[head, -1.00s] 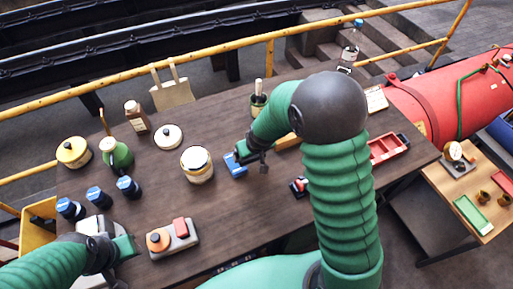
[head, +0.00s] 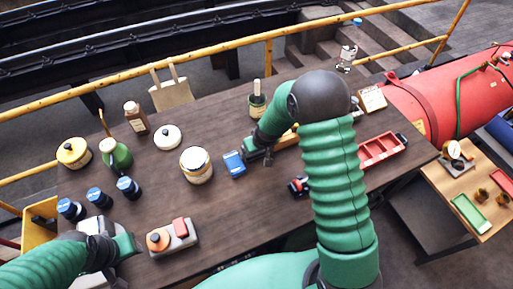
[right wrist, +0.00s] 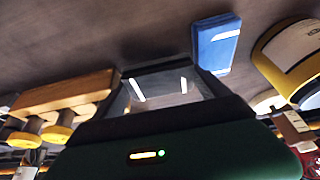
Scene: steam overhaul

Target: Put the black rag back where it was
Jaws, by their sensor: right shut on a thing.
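My right gripper (head: 257,158) is low over the dark workbench (head: 225,215), just right of a blue box (head: 234,163). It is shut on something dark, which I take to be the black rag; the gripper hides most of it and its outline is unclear. In the right wrist view the gripper (right wrist: 165,82) shows from behind, with the blue box (right wrist: 216,44) beyond it to the right. My left gripper (head: 128,246) is at the bench's left front, beside a grey box with an orange knob (head: 170,240); its jaws cannot be made out.
A wooden piece with yellow feet (right wrist: 65,95) is close left in the wrist view. A white-and-yellow tin (head: 196,166) stands left of the blue box.

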